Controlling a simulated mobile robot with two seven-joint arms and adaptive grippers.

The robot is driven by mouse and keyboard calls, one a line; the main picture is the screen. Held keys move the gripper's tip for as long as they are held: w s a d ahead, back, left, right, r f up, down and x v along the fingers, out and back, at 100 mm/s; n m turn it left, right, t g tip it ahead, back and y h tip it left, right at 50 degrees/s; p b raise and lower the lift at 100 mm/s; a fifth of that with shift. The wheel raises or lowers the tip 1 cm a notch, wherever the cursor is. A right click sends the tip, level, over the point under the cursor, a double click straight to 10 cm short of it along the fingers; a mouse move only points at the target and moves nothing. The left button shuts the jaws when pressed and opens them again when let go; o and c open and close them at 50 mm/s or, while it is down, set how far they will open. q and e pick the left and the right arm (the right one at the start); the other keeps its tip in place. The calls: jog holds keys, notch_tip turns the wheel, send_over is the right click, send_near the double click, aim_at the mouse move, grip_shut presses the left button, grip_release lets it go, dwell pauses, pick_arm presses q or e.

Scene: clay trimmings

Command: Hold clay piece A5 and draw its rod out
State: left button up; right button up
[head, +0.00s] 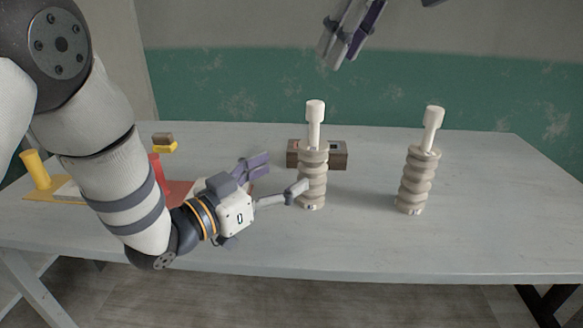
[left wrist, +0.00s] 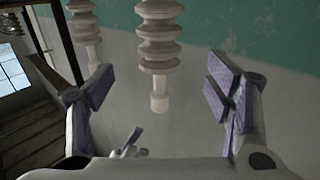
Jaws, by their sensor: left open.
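Two ribbed clay pieces stand upright on the table, each with a pale rod with a thicker head sticking out of its top. The left, greyish-beige piece (head: 313,178) has its rod (head: 315,120) upright. The right piece (head: 416,182) and its rod (head: 432,125) lean slightly right. I cannot read which is A5. My left gripper (head: 282,178) is open at the left piece, one finger overlapping its left side in the head view. In the left wrist view, a piece (left wrist: 158,35) shows beyond the spread fingers (left wrist: 160,92). My right gripper (head: 345,45) hangs above, its fingers partly cut off.
A brown box (head: 340,158) stands behind the left piece. A yellow cylinder (head: 36,170), a brown-and-yellow block (head: 164,144) and a red object (head: 178,190) are at the left, partly behind my left arm. The table's right part (head: 500,200) is clear.

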aim_at(303, 163)
pick_arm(q)
jog(key=x, duration=0.9)
jog(key=shift+w+d, duration=0.15)
